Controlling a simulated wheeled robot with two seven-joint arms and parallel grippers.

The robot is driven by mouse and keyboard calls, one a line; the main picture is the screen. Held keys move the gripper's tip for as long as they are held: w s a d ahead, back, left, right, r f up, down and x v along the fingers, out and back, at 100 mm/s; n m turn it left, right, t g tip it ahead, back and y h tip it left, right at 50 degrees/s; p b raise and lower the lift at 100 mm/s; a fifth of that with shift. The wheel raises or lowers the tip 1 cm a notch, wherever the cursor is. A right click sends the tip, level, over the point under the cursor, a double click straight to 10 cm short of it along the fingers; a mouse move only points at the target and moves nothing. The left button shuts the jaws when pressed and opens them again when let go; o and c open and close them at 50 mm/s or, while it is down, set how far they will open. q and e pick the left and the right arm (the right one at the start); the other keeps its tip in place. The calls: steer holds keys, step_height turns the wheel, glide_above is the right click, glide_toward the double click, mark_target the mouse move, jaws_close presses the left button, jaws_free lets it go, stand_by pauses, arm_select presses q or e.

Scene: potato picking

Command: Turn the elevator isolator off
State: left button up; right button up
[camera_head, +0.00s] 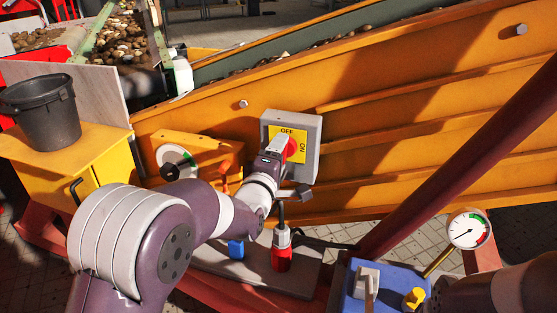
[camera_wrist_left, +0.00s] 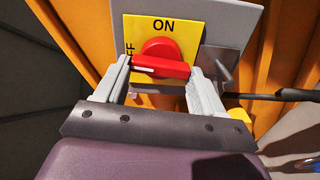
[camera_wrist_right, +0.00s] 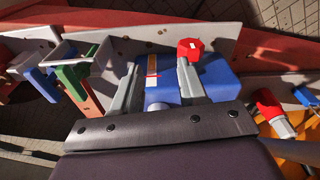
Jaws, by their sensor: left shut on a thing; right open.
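The elevator isolator is a grey box (camera_head: 305,160) with a yellow plate marked OFF at the top and ON at the right, fixed to the orange conveyor side. Its red knob (camera_head: 293,147) is partly hidden by my left gripper (camera_head: 280,152) in the head view. In the left wrist view, my left gripper (camera_wrist_left: 163,74) is shut on the red handle (camera_wrist_left: 160,66), a finger at each end. The handle's white mark is at the end near the partly hidden OFF label. In the right wrist view, my right gripper (camera_wrist_right: 158,78) is open and empty above a blue box (camera_wrist_right: 215,75).
A gauge (camera_head: 468,229) and a blue box with a yellow knob (camera_head: 414,298) are at the lower right. A red plug (camera_head: 281,254) is below the isolator. A dark red beam (camera_head: 450,160) crosses the right side. A black bucket (camera_head: 42,108) stands on a yellow cabinet (camera_head: 60,170) at left.

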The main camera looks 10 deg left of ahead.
arm_select(q)
steer(key=shift+f+n, duration=0.1)
steer(key=shift+n, duration=0.5)
steer(key=o, duration=1)
steer(key=shift+o, duration=0.2)
steer(key=s+a+p, duration=0.1)
steer(key=s, duration=1.1)
steer(key=shift+s+a, duration=0.25)
steer(key=shift+s, duration=0.1)
